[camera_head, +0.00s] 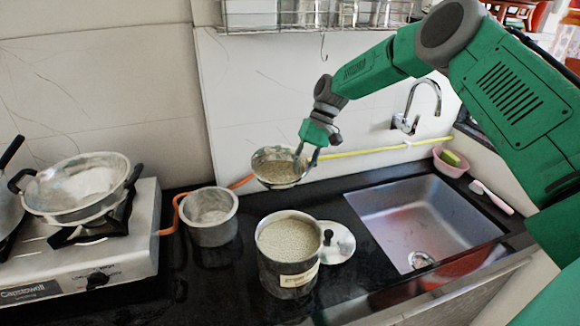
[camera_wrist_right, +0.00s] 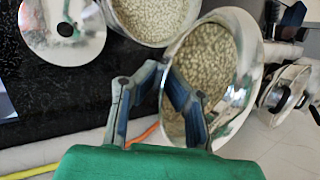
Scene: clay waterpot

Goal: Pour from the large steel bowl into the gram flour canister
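The large steel bowl (camera_head: 271,181) holds pale grains and hangs in the air, tilted, behind and above the canister. My right gripper (camera_head: 307,157) is shut on its right rim. In the right wrist view the fingertips (camera_wrist_right: 165,68) meet at the rim of the bowl (camera_wrist_right: 245,75). The gram flour canister (camera_head: 290,274) stands upright on the black counter, open, with a label on its front and pale grains near its top. In the wrist view the canister (camera_wrist_right: 195,8) shows beside the bowl, partly cut off. My left gripper is not in view.
A steel lid (camera_head: 340,240) lies right of the canister. An empty-looking grey pot (camera_head: 212,232) stands to its left. A stove (camera_head: 100,262) with a pan (camera_head: 75,205) is far left; the sink (camera_head: 425,215) is right. A wire rack (camera_head: 300,17) hangs above.

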